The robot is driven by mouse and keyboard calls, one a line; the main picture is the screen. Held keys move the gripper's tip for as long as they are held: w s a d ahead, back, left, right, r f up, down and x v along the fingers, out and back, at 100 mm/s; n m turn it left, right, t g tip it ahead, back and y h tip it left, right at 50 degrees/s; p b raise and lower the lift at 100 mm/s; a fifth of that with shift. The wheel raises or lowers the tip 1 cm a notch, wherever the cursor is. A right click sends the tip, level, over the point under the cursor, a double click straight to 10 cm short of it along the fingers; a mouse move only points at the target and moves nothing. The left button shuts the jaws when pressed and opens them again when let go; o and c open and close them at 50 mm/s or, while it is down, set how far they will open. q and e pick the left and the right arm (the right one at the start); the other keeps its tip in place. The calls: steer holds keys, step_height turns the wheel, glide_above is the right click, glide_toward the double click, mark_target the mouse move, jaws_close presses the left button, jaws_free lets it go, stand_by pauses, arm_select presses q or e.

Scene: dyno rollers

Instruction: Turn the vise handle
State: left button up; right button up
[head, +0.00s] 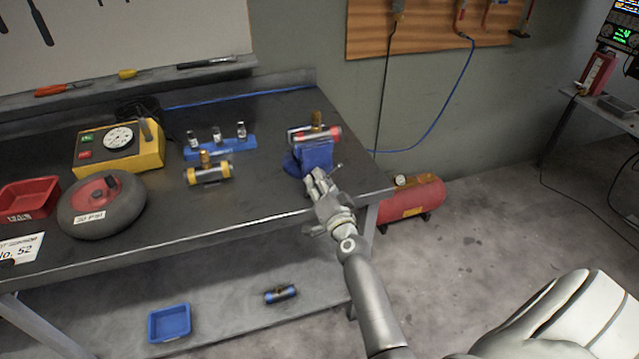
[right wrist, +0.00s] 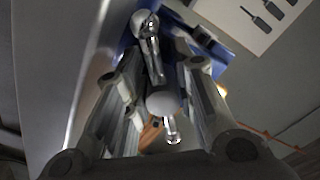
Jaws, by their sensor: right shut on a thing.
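The blue vise (head: 315,156) stands at the right front corner of the workbench (head: 250,205), with a red-ended roller (head: 331,133) in its top. My right gripper (head: 319,183) is at the front of the vise. In the right wrist view its fingers (right wrist: 162,75) stand on both sides of the vise handle (right wrist: 154,62), a shiny metal bar with a ball end. The gripper is shut on the handle. The fingers hide part of the bar, and little of it shows in the head view. My left gripper is not in view.
A yellow-ended roller (head: 208,174), a blue rack (head: 220,147) with small parts, a yellow gauge box (head: 119,146), a wheel (head: 101,205) and a red tray (head: 28,199) are on the bench left of the vise. A red tank (head: 411,202) stands on the floor to the right.

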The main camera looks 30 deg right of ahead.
steer(key=shift+m, duration=0.3)
steer(key=shift+a+r+m+p, duration=0.1)
steer(key=shift+r+m+p, duration=0.1)
steer(key=shift+m, duration=1.25)
steer(key=shift+r+m+p, duration=0.1)
steer(key=shift+m+p, duration=0.1)
steer(key=shift+m, duration=1.25)
steer(key=o, duration=0.8)
steer(key=v, duration=1.2)
steer(key=shift+f, duration=0.1)
